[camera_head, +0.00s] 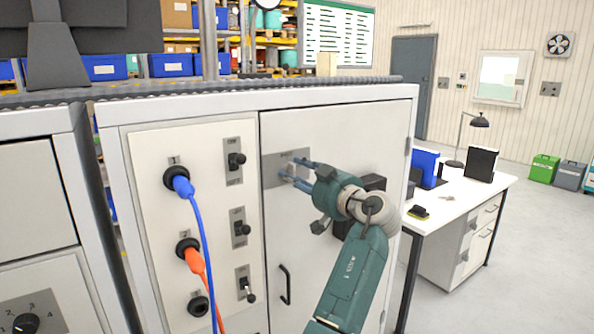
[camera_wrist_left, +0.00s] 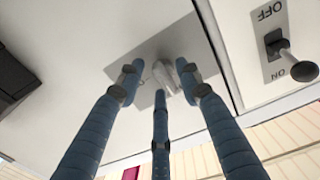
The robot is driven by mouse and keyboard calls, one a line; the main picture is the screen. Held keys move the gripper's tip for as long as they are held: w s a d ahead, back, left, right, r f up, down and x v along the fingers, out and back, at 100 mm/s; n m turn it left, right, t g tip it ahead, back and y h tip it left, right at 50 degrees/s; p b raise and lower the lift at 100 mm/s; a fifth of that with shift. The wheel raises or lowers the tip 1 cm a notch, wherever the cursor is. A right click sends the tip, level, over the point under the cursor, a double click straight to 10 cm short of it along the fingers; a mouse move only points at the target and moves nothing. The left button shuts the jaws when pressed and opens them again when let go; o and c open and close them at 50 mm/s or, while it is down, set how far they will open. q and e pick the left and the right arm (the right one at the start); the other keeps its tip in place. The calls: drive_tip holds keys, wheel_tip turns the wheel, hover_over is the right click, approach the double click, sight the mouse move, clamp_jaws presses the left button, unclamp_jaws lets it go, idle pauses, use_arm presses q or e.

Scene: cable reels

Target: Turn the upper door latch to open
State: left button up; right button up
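The upper door latch (camera_wrist_left: 186,78) is a small pale knob on a grey plate (camera_head: 272,168) near the top left of the white cabinet door (camera_head: 325,123). The plate also shows in the left wrist view (camera_wrist_left: 146,96). My left gripper (camera_head: 287,170) is at this plate, with its blue fingers pointing at the door. In the left wrist view its three fingers (camera_wrist_left: 164,88) are spread around the latch, with gaps between them. The knob is closest to the right finger; I cannot tell whether they touch. In the head view the fingers mostly hide the latch. My right gripper is not in view.
Left of the door is a panel with several switches (camera_head: 236,160), a blue cable (camera_head: 188,190) and an orange cable (camera_head: 197,262). A black handle (camera_head: 286,285) is low on the door. A white desk (camera_head: 455,200) stands to the right. Open floor lies beyond it.

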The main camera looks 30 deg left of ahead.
use_arm(q)
clamp_jaws()
drive_tip(key=shift+r, duration=0.1)
